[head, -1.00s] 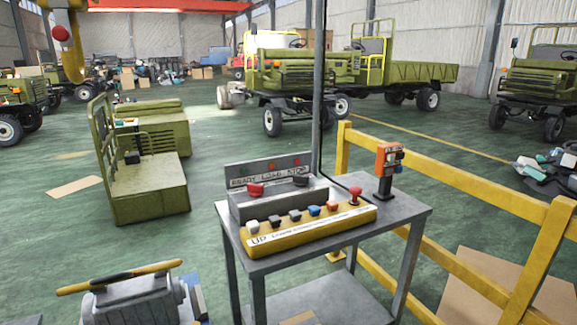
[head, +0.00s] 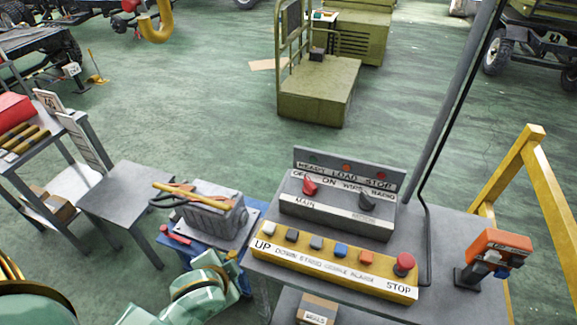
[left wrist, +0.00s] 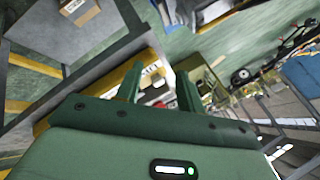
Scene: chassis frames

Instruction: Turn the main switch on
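The main switch is a red knob (head: 310,185) on a grey control box (head: 335,222) with MAIN printed below it and OFF and ON above it. I cannot clearly tell which mark it points at. A similar dark knob (head: 367,200) sits to its right. My left gripper (left wrist: 160,72) shows two green fingers apart in the left wrist view, with nothing between them that they touch. Green parts of my left arm show at the bottom left of the head view, left of the control box and apart from the knob. My right gripper is not in view.
A yellow button box (head: 335,268) with a red STOP button (head: 404,262) lies in front of the grey box. An orange device (head: 497,250) stands to the right, near a yellow railing (head: 510,180). A grey motor-like unit (head: 200,212) stands left. A dark pole rises behind.

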